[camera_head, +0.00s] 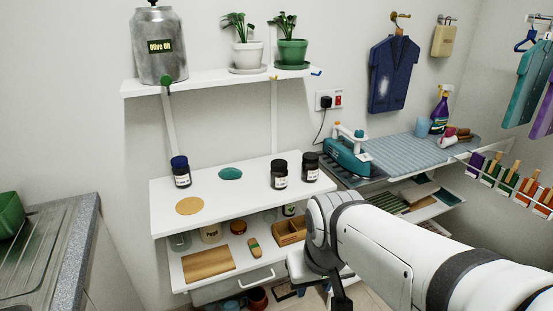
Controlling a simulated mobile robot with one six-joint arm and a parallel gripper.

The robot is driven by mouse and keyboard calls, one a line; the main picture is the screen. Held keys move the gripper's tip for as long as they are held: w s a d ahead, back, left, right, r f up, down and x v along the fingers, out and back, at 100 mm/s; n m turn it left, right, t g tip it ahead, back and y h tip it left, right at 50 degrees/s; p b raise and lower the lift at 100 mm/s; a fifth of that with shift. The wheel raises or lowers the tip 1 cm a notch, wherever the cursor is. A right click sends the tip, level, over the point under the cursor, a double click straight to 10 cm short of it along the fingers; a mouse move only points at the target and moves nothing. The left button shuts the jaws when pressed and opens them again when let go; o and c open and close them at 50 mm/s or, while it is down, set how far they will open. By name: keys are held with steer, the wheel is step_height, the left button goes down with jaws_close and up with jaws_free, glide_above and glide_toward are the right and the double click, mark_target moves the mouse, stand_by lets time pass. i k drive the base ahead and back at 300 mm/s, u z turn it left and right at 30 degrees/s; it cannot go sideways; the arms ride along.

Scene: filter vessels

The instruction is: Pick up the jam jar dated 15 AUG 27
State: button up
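Three dark jars with white labels stand upright on the white shelf unit's top (240,200). The blue-lidded jar (181,172) is at the left. A black-lidded jar (279,174) and another black-lidded jar (310,167) stand close together at the right. The label print is too small to read, so I cannot tell which jar is dated 15 AUG 27. My white arm reaches in from the lower right, below and in front of the right-hand jars. A dark part at its end (340,292) is cut off by the bottom edge, so its fingers cannot be made out.
A tan round mat (189,206) and a green mat (230,174) lie on the same top. An ironing board (420,150) with a teal iron (347,155) is at the right.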

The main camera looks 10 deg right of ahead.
mark_target(279, 171)
steer(key=i, duration=1)
steer(key=u, duration=1.6)
steer(key=k, duration=1.35)
steer(key=z, duration=0.55)
steer(key=i, duration=0.55)
steer(key=z, duration=0.05)
